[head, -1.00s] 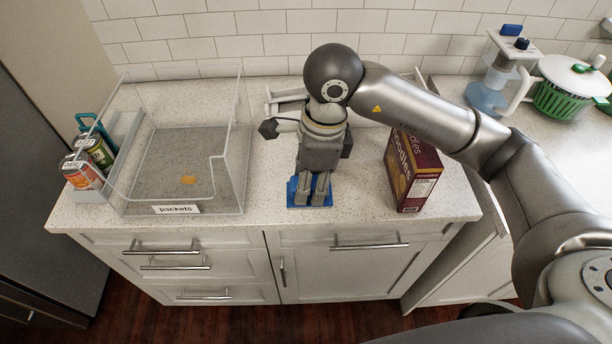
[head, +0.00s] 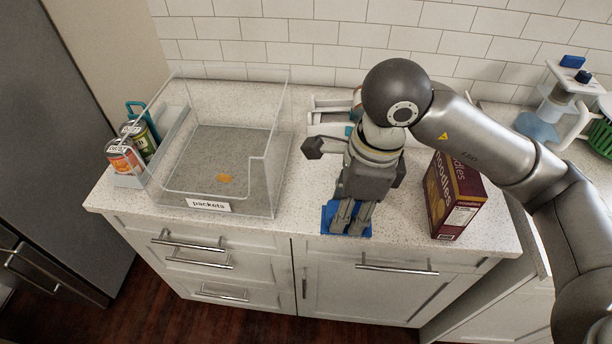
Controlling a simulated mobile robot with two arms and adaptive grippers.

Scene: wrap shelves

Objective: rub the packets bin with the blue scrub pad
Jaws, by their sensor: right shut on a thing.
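The packets bin (head: 265,185) is a clear open-topped box on the counter, left of the middle of the head view, with a white "packets" label at its front. An orange-yellow patch (head: 224,178) shows on its floor. The blue scrub pad (head: 329,217) is at the counter's front edge, right of the bin. My right gripper (head: 348,218) points down and is shut on the pad. I cannot tell whether the pad is resting on the counter or just off it. My left gripper is not in view.
A noodles box (head: 452,196) stands close to the right of my right gripper. Cans (head: 125,157) in a small holder stand left of the bin. A white rack (head: 332,108) is behind the gripper. A blender-like jug (head: 550,110) and green colander (head: 602,135) are far right.

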